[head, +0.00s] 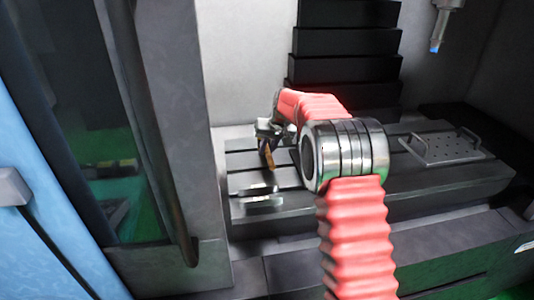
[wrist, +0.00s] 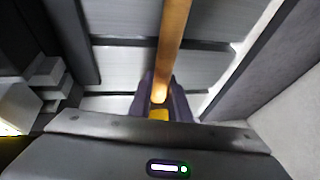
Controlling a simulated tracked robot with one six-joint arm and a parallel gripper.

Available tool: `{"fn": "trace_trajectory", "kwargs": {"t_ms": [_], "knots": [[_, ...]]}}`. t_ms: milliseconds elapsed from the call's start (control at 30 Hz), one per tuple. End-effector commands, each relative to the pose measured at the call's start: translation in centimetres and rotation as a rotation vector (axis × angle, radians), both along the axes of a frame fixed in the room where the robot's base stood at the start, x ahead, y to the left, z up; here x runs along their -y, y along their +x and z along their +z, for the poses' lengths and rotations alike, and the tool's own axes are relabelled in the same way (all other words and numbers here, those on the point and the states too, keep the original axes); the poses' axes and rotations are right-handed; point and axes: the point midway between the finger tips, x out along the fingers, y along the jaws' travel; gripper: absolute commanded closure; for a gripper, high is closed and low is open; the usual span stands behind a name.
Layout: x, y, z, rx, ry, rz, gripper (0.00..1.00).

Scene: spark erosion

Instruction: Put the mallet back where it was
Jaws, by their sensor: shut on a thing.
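My gripper (head: 268,138) is shut on the mallet, above the left part of the slotted worktable. The mallet's wooden handle (head: 269,156) shows as a short brown piece below the jaws. In the wrist view the handle (wrist: 173,45) runs from between the fingers of my gripper (wrist: 160,105) up to the top edge. The mallet's head cannot be made out in either view. The slotted worktable (head: 440,190) lies beneath, and its slots also show in the wrist view (wrist: 120,65).
Small bright metal blocks (head: 262,200) sit at the table's front left. A perforated plate (head: 445,148) with handles lies on the right. A tool head (head: 438,40) hangs at the upper right. A grey door post (head: 178,130) stands close on the left. Black stepped covers (head: 345,42) rise behind.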

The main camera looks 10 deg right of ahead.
Motion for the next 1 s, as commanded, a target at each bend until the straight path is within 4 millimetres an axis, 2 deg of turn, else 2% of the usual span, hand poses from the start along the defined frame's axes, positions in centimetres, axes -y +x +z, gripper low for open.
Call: {"fn": "trace_trajectory", "kwargs": {"t_ms": [133,500,533,600,767,1000], "knots": [[0.0,0.1,-1.2,0.003,0.000,0.000,1.00],[0.0,0.0,-1.5,0.003,0.000,-0.001,1.00],[0.0,0.0,-1.6,0.001,-0.001,-0.001,0.81],[0.0,0.0,-1.6,0.001,-0.001,-0.001,0.76],[0.0,0.0,-1.6,0.001,-0.001,-0.001,0.65],[0.1,0.0,-1.6,0.000,-0.001,0.000,0.64]]}}
